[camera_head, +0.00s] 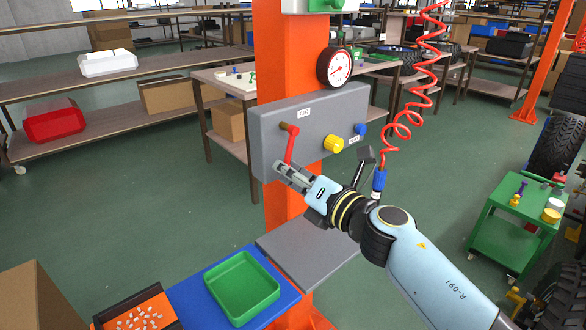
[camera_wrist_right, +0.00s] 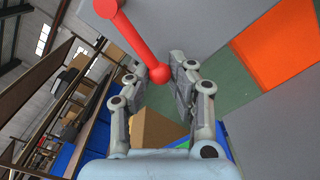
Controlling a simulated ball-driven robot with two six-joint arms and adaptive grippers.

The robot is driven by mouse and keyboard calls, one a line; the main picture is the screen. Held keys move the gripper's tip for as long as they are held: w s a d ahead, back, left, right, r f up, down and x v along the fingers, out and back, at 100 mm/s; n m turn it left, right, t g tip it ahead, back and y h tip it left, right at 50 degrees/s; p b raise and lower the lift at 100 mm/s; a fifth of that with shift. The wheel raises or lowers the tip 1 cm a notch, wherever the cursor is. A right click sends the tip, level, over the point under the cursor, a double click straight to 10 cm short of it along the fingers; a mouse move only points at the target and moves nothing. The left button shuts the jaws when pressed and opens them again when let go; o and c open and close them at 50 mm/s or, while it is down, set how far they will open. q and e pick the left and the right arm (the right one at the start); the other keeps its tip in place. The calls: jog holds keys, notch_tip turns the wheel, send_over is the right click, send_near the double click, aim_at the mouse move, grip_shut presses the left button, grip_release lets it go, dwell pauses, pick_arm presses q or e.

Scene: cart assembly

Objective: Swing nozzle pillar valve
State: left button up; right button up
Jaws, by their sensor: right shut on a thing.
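The panel (camera_head: 266,150) is mounted on the orange pillar (camera_head: 282,60). My right gripper (camera_head: 286,171) reaches in from the lower right and is shut on the lever's lower end. In the right wrist view the red lever (camera_wrist_right: 138,42) ends in a ball between the two fingers of the gripper (camera_wrist_right: 157,84). My left gripper is in neither view.
A yellow knob (camera_head: 333,144) and a blue knob (camera_head: 360,129) sit on the panel, with a gauge (camera_head: 336,67) above. A red coiled hose (camera_head: 424,62) hangs to the right. A green tray (camera_head: 243,287) lies below. A green cart (camera_head: 507,224) stands at right.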

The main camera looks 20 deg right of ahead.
jog(key=shift+r, duration=0.15)
jog(key=shift+s+a+r+p, duration=0.2)
jog(key=shift+a+r+p, duration=0.15)
jog(key=shift+a+p, duration=0.25)
jog(key=shift+s+a+r, duration=0.1)
jog(key=shift+s+a, duration=0.05)
jog(key=shift+a, duration=0.2)
jog(key=shift+s+a+r+p, duration=0.15)
jog(key=shift+a+r+p, duration=0.35)
jog(key=shift+p, duration=0.25)
jog(key=shift+s+a+r+p, duration=0.15)
jog(key=shift+a+r+p, duration=0.1)
jog(key=shift+a+p, duration=0.05)
